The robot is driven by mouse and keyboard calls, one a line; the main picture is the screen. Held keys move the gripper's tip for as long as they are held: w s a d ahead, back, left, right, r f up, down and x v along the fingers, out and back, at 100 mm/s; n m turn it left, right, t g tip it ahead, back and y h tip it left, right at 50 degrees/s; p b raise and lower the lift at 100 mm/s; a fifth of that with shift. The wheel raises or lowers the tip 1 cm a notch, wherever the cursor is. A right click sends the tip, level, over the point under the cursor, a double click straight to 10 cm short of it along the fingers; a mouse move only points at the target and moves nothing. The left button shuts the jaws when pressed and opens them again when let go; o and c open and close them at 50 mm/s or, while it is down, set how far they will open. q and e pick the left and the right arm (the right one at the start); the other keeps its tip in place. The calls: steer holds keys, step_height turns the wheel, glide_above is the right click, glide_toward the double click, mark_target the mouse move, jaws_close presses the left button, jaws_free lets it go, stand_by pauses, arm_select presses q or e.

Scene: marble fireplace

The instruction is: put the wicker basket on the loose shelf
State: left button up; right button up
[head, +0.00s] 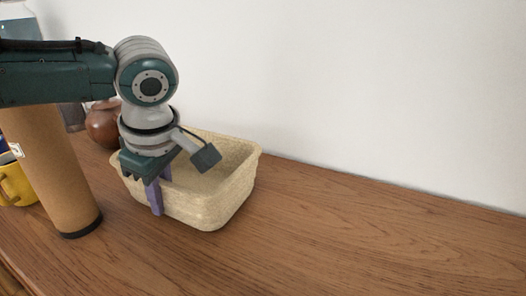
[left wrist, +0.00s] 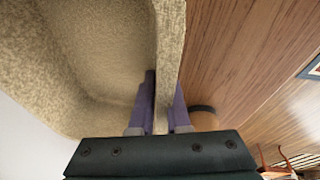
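The wicker basket (head: 228,196) is a pale beige, open tub, upright on the brown wooden surface in the head view. My left gripper (head: 159,188) comes down over its near left wall, with one purple finger inside and one outside. In the left wrist view, the fingers (left wrist: 163,108) sit close against both faces of the basket wall (left wrist: 168,55), so the gripper looks shut on it. The basket looks empty, though the arm hides part of its inside. I cannot pick out a separate loose shelf. My right gripper is not in view.
A brown cylinder (head: 58,180) with a dark base stands left of the basket. A yellow mug (head: 15,185) is at the far left, and a reddish-brown pot (head: 103,124) is behind the arm. The wooden surface (head: 370,235) is clear to the right, against a white wall (head: 380,90).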

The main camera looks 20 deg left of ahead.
arm_select(q)
jaws_close()
steer(key=shift+a+f, duration=0.1)
stand_by(0.8)
